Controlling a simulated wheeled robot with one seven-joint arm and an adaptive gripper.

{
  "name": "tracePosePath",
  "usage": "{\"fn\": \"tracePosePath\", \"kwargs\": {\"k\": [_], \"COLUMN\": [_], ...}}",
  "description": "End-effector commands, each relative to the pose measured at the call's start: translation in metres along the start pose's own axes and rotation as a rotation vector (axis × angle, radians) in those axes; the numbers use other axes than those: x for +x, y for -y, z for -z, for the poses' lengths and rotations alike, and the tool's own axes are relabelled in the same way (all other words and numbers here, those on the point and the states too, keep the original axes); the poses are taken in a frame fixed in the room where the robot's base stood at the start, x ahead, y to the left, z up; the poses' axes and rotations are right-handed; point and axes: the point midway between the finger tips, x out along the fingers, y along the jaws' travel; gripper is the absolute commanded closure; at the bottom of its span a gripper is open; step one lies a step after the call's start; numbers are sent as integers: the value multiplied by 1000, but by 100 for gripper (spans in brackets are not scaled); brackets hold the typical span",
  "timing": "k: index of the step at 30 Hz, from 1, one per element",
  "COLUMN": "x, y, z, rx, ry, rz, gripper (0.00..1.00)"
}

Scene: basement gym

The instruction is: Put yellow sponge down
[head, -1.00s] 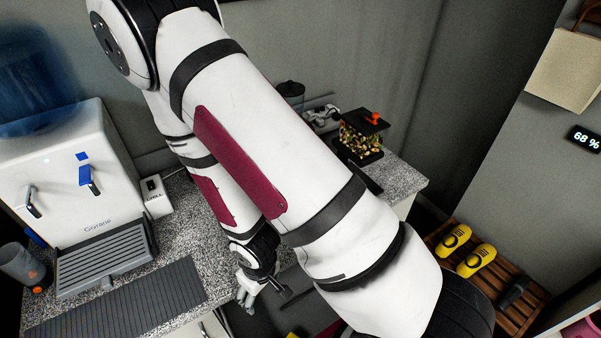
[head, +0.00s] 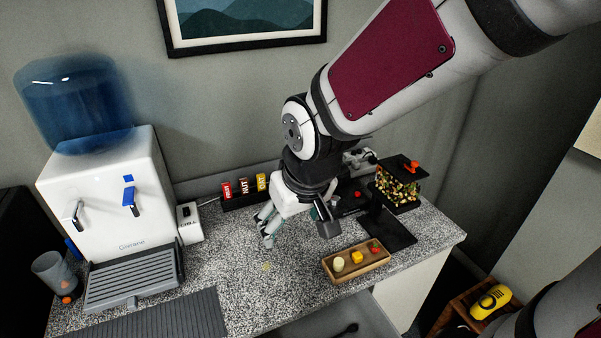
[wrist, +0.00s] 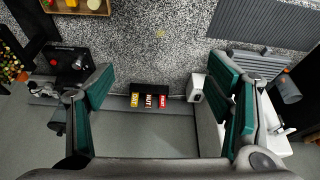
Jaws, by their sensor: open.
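My gripper (head: 297,232) is open and empty above the speckled counter (head: 235,255); in the wrist view its fingers (wrist: 165,92) stand wide apart with nothing between them. I cannot make out a clear yellow sponge. A small flat yellow patch (head: 267,266) lies on the counter in front of the gripper and also shows in the wrist view (wrist: 160,34). I cannot tell whether it is a sponge or a mark. A small yellow block (head: 357,258) sits in a wooden tray (head: 352,277), between a pale round piece (head: 339,264) and a red piece (head: 375,247).
A water dispenser (head: 105,200) with a drip tray (head: 130,280) stands at left, near a grey cup (head: 52,270). Red, brown and yellow packets (head: 244,187) stand by the wall. The counter's middle is mostly clear.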

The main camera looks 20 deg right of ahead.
Motion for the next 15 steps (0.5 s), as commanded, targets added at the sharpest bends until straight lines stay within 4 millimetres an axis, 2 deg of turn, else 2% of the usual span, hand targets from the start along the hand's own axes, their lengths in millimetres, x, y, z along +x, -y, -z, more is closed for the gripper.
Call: {"fn": "tracePosePath", "kwargs": {"k": [1,9,15], "x": [-18,-96,-135], "y": [-4,-15,-17], "z": [0,-23,-45], "rx": [12,54,73], "ry": [-23,-89,-124], "rz": [-2,-10,-16], "gripper": [27,27,27]}}
